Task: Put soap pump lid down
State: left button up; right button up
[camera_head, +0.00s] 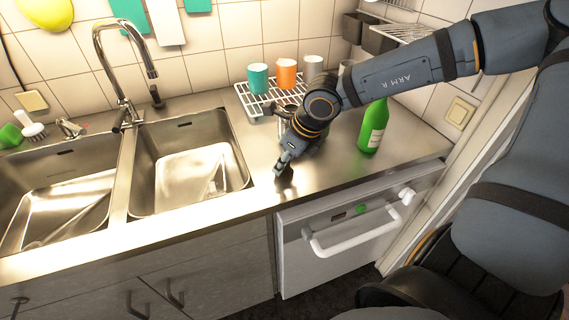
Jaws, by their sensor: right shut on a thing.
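My right gripper (284,166) points down, low over the steel counter just right of the right sink basin. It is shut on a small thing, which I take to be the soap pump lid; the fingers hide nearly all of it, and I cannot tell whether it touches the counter. My left gripper is not in view.
The double sink (130,180) with its tall tap (110,65) fills the left. Behind my right gripper a wire rack (262,97) holds a teal cup (258,78), an orange cup (286,73) and a white cup (313,68). A green bottle (374,125) stands to the right.

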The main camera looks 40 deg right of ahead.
jog(key=shift+s+a+r, duration=0.1)
jog(key=shift+s+r, duration=0.05)
jog(key=shift+f+b, duration=0.2)
jog(key=shift+b, duration=0.1)
jog(key=o, duration=0.9)
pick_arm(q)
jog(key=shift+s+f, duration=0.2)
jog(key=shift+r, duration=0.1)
pick_arm(e)
jog(key=shift+r, duration=0.1)
